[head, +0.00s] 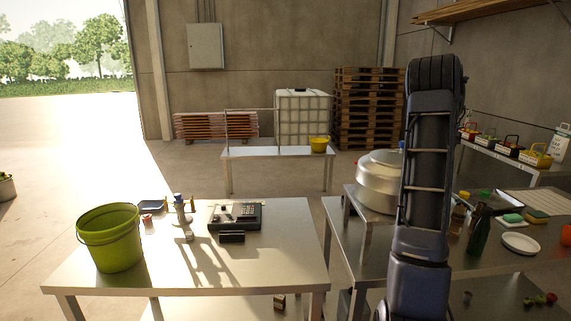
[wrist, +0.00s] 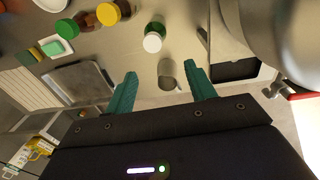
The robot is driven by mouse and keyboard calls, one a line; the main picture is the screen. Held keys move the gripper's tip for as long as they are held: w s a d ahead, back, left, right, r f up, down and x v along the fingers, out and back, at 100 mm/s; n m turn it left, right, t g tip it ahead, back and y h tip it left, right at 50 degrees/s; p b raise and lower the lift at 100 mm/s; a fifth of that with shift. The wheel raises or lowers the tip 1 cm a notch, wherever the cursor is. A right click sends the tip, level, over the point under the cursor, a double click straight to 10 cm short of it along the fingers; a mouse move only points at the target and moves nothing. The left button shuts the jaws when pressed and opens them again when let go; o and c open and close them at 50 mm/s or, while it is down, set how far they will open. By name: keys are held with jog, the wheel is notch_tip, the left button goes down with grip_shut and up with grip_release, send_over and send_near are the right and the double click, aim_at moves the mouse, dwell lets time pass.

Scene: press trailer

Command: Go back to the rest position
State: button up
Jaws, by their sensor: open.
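My gripper (wrist: 160,82) shows in the wrist view with its two teal fingers spread apart and nothing held between them. It hangs over the steel table (wrist: 135,60) on the right. Past the fingertips are a small jar or glass (wrist: 167,76) and a green item with a white cap (wrist: 154,38); I cannot tell their distance from the fingers. In the head view my arm stands upright in front of the right table, and I cannot make out the gripper's fingers there.
A steel pot (head: 378,180) stands left of my arm. Bottles (head: 458,215), a white plate (head: 520,243) and sponges (head: 537,215) are on the right table. The left table (head: 290,270) holds a green bucket (head: 110,240) and a dark device (head: 236,216). Floor shows between the tables.

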jog(key=s+a+r+t+h, duration=0.2)
jog(key=a+r, duration=0.8)
jog(key=a, duration=0.1)
jog(key=shift+m+t, duration=0.3)
jog(key=shift+t, duration=0.3)
jog(key=s+a, duration=0.2)
jog(key=s+a+r, duration=0.1)
jog(key=a, duration=0.2)
jog(key=s+a, duration=0.2)
jog(key=a, duration=0.1)
jog(key=shift+s+r, duration=0.3)
jog(key=shift+r, duration=0.05)
jog(key=s+a+f+y, duration=0.1)
jog(key=s+a+f, duration=0.2)
jog(key=s+a, duration=0.5)
jog(key=s+a+f, duration=0.4)
jog(key=s+a, duration=0.4)
jog(key=s, duration=0.3)
jog(key=s+a+f+t+y, duration=0.1)
jog(key=s+a+f, duration=0.3)
jog(key=s+a, duration=0.4)
jog(key=s, duration=0.2)
jog(key=shift+s+a+n+y, duration=0.15)
jog(key=shift+s+n+y, duration=0.15)
jog(key=shift+n, duration=0.1)
jog(key=shift+f, duration=0.1)
